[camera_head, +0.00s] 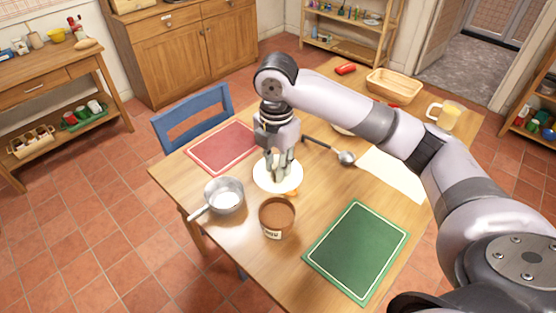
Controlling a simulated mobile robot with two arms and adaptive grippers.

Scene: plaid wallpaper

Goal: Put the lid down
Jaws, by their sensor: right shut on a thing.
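The lid (289,184) is a white disc under my right gripper (277,172), near the middle of the wooden table (330,209). My right gripper points down and is shut on the lid's top; its fingers hide the middle of the lid. I cannot tell whether the lid touches the table. A brown jar (276,218) with a label stands just in front of the lid, its top showing brown. A small orange thing shows at the lid's front right edge. My left gripper is not in view.
A metal saucepan (224,195) stands left of the jar. A ladle (345,158) lies to the right of the gripper. Red (222,147) and green (357,249) placemats lie on the table. A mug (445,115) and a basket (394,84) are farther back. A blue chair (190,118) stands at the left.

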